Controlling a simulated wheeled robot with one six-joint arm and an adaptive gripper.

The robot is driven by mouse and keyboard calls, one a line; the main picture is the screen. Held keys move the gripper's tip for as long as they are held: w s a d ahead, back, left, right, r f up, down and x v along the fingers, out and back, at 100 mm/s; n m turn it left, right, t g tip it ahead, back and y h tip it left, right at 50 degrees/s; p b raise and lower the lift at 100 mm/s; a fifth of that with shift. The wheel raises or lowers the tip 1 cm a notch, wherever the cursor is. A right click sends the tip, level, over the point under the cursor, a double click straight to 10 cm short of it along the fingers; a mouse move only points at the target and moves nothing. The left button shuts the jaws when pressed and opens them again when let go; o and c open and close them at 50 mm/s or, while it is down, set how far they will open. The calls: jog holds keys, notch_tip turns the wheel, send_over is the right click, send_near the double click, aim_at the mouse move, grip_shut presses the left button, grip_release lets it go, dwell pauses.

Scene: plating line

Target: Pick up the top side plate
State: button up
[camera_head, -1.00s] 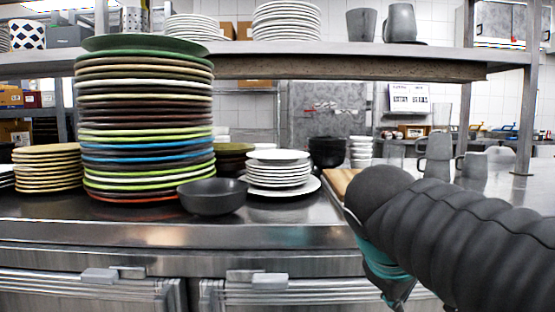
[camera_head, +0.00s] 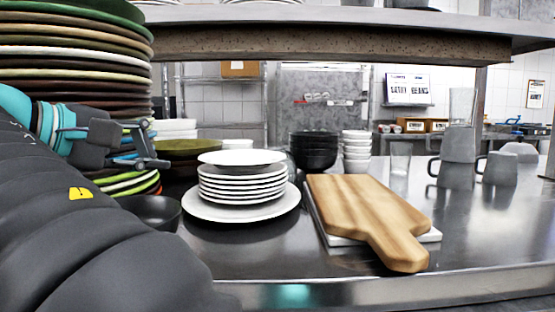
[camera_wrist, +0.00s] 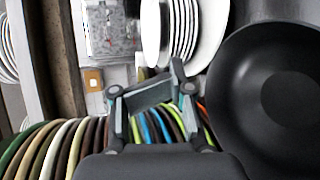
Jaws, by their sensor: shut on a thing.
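A short stack of white plates (camera_head: 240,190) stands on a wider white plate (camera_head: 243,215) on the steel counter. Its top plate (camera_head: 240,157) lies level, with a shaded band under its rim. In the wrist view the top plate (camera_wrist: 151,30) shows edge-on beside the other white plates (camera_wrist: 186,30). My gripper (camera_head: 148,150) is at the left, in front of the tall stack of coloured-rim plates (camera_head: 75,60) and apart from the white stack. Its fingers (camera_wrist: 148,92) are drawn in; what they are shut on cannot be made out.
A dark bowl (camera_head: 152,210) sits close to my gripper, left of the white plates; it fills the right of the wrist view (camera_wrist: 275,95). A wooden board (camera_head: 365,205) lies to the right. Black bowls (camera_head: 314,150) stand behind. A shelf (camera_head: 330,45) crosses above.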

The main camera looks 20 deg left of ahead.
aim_at(222, 164)
jog(key=b+x, duration=0.2)
jog(key=x, duration=1.1)
jog(key=shift+d+b, duration=0.1)
jog(key=shift+b, duration=0.3)
grip_shut()
grip_release()
jog(key=shift+f, duration=0.1)
jog(key=shift+s, duration=0.1)
